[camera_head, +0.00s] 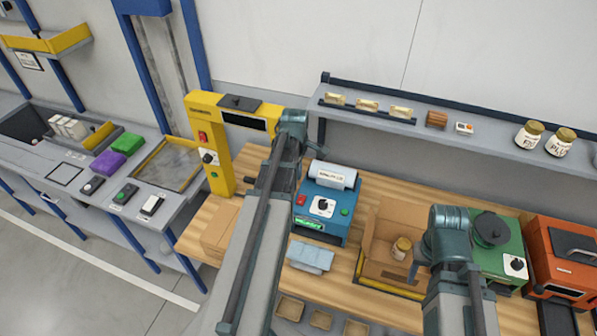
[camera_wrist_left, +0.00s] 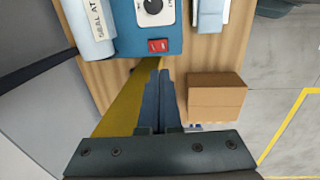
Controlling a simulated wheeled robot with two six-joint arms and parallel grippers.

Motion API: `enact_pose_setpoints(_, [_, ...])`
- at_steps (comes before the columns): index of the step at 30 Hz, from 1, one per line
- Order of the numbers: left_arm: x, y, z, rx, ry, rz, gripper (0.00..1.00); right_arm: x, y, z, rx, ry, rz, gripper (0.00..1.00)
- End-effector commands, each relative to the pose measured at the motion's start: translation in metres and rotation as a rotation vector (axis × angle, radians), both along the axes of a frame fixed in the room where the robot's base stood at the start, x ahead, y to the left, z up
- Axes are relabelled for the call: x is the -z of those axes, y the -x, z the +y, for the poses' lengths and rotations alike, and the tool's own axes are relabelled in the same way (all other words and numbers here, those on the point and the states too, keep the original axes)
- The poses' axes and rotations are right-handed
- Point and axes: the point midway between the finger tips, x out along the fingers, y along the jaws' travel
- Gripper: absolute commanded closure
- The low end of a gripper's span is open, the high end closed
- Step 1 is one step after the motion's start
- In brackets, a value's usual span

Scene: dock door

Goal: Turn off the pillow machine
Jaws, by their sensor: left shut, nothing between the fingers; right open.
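The blue pillow machine (camera_head: 325,228) stands on the wooden bench, a white film roll (camera_head: 333,175) on top. Its front has a red switch (camera_head: 301,199), a white dial (camera_head: 322,206), a green button (camera_head: 345,211) and a lit green display (camera_head: 308,223). In the left wrist view the red switch (camera_wrist_left: 158,45) lies just beyond the tips of my left gripper (camera_wrist_left: 163,75), which is shut and empty. I see no contact.
A yellow machine (camera_head: 215,165) with its own red switch stands left of the blue one, its yellow side close to my left fingers. Pale pillows (camera_head: 311,256) lie in front. A carton (camera_head: 380,255), a green machine (camera_head: 497,245) and an orange machine (camera_head: 562,262) stand right.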

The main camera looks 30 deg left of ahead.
Motion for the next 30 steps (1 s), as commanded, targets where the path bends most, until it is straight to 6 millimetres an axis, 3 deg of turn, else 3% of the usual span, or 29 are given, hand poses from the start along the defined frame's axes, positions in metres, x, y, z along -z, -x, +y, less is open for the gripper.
enact_pose_setpoints(5, [-0.003, -0.019, 0.001, 0.002, -0.001, -0.003, 1.00, -0.003, 0.000, 0.000, 0.001, 0.000, 0.000, 0.50])
enact_pose_setpoints(17, [0.003, -0.016, 0.000, 0.000, -0.001, -0.003, 1.00, 0.003, 0.000, 0.000, -0.001, 0.000, 0.000, 0.50])
enact_pose_setpoints(23, [0.018, -0.018, 0.001, 0.000, -0.001, -0.003, 1.00, 0.018, 0.000, 0.000, -0.008, 0.000, 0.000, 0.50])
enact_pose_setpoints(30, [0.050, -0.022, 0.002, 0.000, -0.001, -0.003, 1.00, 0.050, 0.000, 0.000, -0.014, 0.001, -0.001, 0.50])
